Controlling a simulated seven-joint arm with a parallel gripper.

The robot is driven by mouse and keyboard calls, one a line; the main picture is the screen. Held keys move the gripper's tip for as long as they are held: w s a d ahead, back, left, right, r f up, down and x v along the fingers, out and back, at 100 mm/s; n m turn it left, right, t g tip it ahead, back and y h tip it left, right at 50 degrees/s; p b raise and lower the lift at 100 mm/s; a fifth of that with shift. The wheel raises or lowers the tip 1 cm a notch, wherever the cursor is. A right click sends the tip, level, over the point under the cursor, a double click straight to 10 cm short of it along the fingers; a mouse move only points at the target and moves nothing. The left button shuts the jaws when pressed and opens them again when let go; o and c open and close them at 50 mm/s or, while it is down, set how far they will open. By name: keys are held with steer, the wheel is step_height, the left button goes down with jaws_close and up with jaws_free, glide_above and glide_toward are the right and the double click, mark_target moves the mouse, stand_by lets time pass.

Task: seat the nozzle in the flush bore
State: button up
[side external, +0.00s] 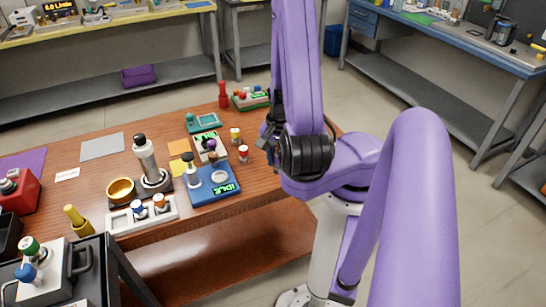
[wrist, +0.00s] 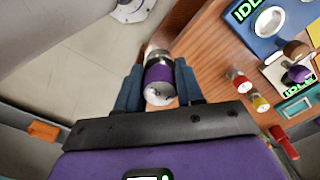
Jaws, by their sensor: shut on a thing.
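My gripper (wrist: 158,76) is shut on a silver piece with a purple band, which I take to be the nozzle (wrist: 158,74). The nozzle sits between the two blue-grey fingers in the wrist view. In the side view my gripper (side external: 270,137) is at the right part of the wooden table, mostly hidden by my arm, and the nozzle cannot be made out. A blue station (side external: 215,186) with a green IDLE display and a round pale ring stands left of my gripper. The ring (wrist: 268,21) also shows top right in the wrist view. I cannot tell which opening is the flush bore.
A red-capped vial (side external: 243,154) and a yellow-capped vial (side external: 235,136) stand between my gripper and a pale station (side external: 208,147) with a purple knob. A teal device (side external: 204,122) and red bottle (side external: 223,96) are behind. A tall silver cylinder (side external: 150,165) stands further left.

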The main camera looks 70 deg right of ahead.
steer(key=shift+s+a+r, duration=0.3)
steer(key=shift+s+r, duration=0.05)
steer(key=shift+s, duration=0.15)
steer(key=shift+w+a+r, duration=1.15)
steer(key=shift+w+a, duration=0.15)
steer(key=shift+w, duration=2.3)
steer(key=w+d+f, duration=0.1)
steer(key=w+f, duration=0.2)
steer(key=w, duration=0.1)
steer(key=w+f, duration=0.3)
steer(key=w, duration=0.1)
steer(key=w+d+f, duration=0.1)
steer(key=w+f, duration=0.2)
steer(key=w, duration=0.2)
steer(key=shift+d+f, duration=0.15)
steer(key=shift+d, duration=0.15)
steer(key=shift+w+f, duration=0.25)
steer(key=shift+f, duration=1.55)
steer(key=shift+f, duration=0.1)
steer(key=o, duration=1.1)
